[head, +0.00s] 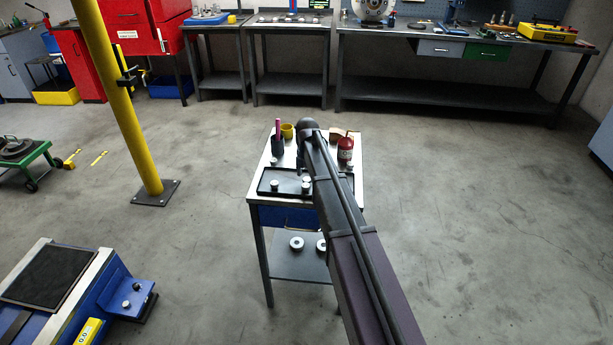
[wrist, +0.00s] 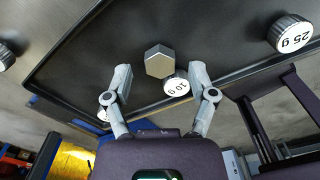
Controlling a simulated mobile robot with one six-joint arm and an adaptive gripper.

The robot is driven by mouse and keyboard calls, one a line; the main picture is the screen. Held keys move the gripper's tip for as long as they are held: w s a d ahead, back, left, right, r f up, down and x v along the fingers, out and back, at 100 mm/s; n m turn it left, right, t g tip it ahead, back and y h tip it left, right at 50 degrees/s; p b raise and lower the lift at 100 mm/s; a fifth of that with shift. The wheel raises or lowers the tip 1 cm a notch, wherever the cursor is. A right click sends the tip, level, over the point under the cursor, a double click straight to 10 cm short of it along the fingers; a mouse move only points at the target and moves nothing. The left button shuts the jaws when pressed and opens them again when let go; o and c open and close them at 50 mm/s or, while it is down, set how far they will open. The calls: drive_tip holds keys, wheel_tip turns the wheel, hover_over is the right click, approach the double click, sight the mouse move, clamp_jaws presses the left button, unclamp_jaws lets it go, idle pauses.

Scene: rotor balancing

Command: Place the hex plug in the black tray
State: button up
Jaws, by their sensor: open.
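The hex plug (wrist: 159,62) is a grey metal six-sided piece in the wrist view. It appears within the black tray (wrist: 215,30), close to a white-topped weight (wrist: 176,87) near the tray's edge. My gripper (wrist: 161,75) is open, with one finger on each side of the plug and a gap to both. In the head view the black tray (head: 289,177) lies on the small cart, and my arm covers its right part. Small metal pieces (head: 275,186) show in it there, but I cannot tell which is the plug. My gripper is hidden behind the arm there.
A weight marked 25 g (wrist: 290,33) stands in the tray, and another weight (wrist: 5,58) is outside it. A red bottle (head: 346,147), a yellow cup (head: 287,131) and a dark holder (head: 278,145) stand at the cart's back. A yellow post (head: 123,95) rises to the left.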

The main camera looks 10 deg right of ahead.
sight(308, 182)
wheel_tip(308, 182, up, 11)
drive_tip(key=p, duration=1)
drive_tip(key=shift+r+p, duration=0.15)
drive_tip(key=shift+p, duration=0.25)
drive_tip(key=shift+s, duration=0.1)
drive_tip(key=s+m, duration=2.6)
drive_tip(key=s, duration=0.3)
drive_tip(key=shift+s+a, duration=0.25)
drive_tip(key=shift+a, duration=0.2)
